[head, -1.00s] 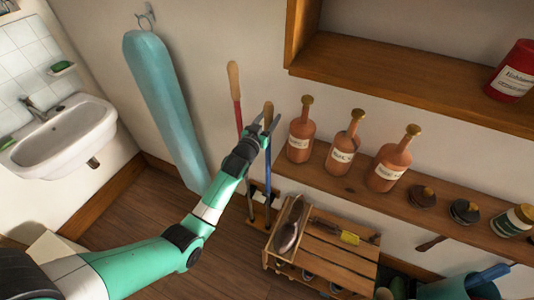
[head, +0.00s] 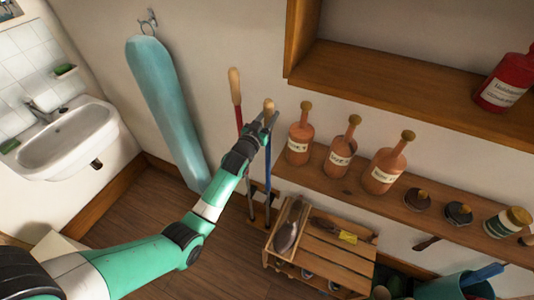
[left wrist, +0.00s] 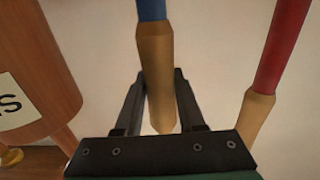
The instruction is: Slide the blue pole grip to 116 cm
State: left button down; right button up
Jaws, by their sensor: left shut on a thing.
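The blue pole (head: 268,162) stands upright at the wall and has a tan wooden grip (head: 268,106) at its top. My left gripper (head: 265,122) is at this grip. In the left wrist view the gripper (left wrist: 157,88) has one finger on each side of the wooden grip (left wrist: 155,75) and is shut on it. The blue shaft (left wrist: 151,9) leads away at the top of that view. A red pole (head: 238,117) with a wooden grip (head: 234,85) stands just left of it, apart from the gripper. No height scale can be read. My right gripper is not in view.
Several brown bottles (head: 299,148) stand on a wooden shelf (head: 330,178) just right of my gripper. A wooden crate (head: 340,258) stands below. A blue-green padded board (head: 165,105) hangs to the left, beyond it a sink (head: 70,140). A higher shelf (head: 390,85) is at upper right.

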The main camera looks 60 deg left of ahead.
aim_at(269, 100)
pick_arm(q)
jog(key=shift+r+p, duration=3.2)
jog(key=shift+r, duration=0.95)
jog(key=shift+c, duration=1)
grip_release()
jog(key=shift+f, duration=0.15)
